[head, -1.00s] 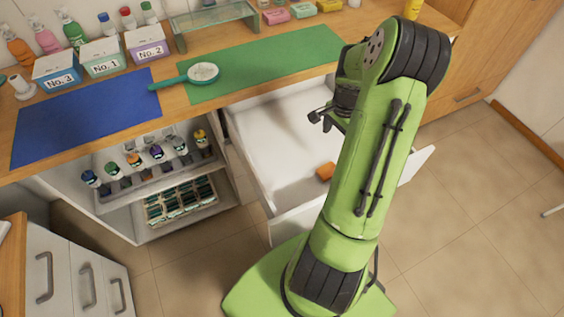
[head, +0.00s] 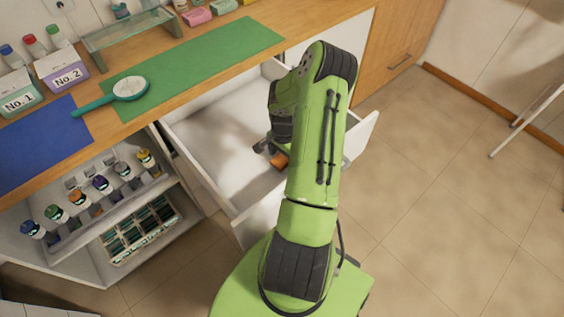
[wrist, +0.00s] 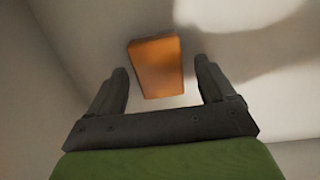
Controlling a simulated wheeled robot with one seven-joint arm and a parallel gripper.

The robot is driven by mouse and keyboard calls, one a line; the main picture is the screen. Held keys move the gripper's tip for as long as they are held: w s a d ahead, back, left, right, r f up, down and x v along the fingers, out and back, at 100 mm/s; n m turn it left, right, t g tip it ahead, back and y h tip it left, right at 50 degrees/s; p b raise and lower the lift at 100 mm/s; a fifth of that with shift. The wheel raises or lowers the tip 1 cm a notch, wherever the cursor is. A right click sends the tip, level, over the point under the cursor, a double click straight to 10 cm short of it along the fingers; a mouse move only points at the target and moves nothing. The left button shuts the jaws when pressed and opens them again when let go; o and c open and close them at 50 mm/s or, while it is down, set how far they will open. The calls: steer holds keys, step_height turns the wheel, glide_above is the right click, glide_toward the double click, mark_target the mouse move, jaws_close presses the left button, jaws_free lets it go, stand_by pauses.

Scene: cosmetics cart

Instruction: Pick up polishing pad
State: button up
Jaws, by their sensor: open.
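An orange block, which looks like the polishing pad (head: 280,160), lies on the floor of the open white drawer (head: 205,135). It also shows in the wrist view (wrist: 157,66), just beyond and between my fingertips. My gripper (head: 266,147) is down inside the drawer, close to the pad. In the wrist view my gripper (wrist: 162,80) is open and empty, with a finger on either side of the pad's near end. In the head view my arm hides part of the pad and the drawer's right part.
Drawer walls surround my gripper, with the front panel (head: 362,135) on the near right side. Above is the counter with a green mat (head: 200,65), a blue mat (head: 40,145) and a teal-handled round mirror-like item (head: 130,88). Open shelves with several bottles (head: 100,184) stand at left.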

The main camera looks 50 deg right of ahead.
mark_target(283, 158)
steer(key=shift+r, duration=0.1)
steer(key=shift+c, duration=0.2)
steer(key=c, duration=1.1)
step_height(283, 158, up, 10)
steer(key=p, duration=0.2)
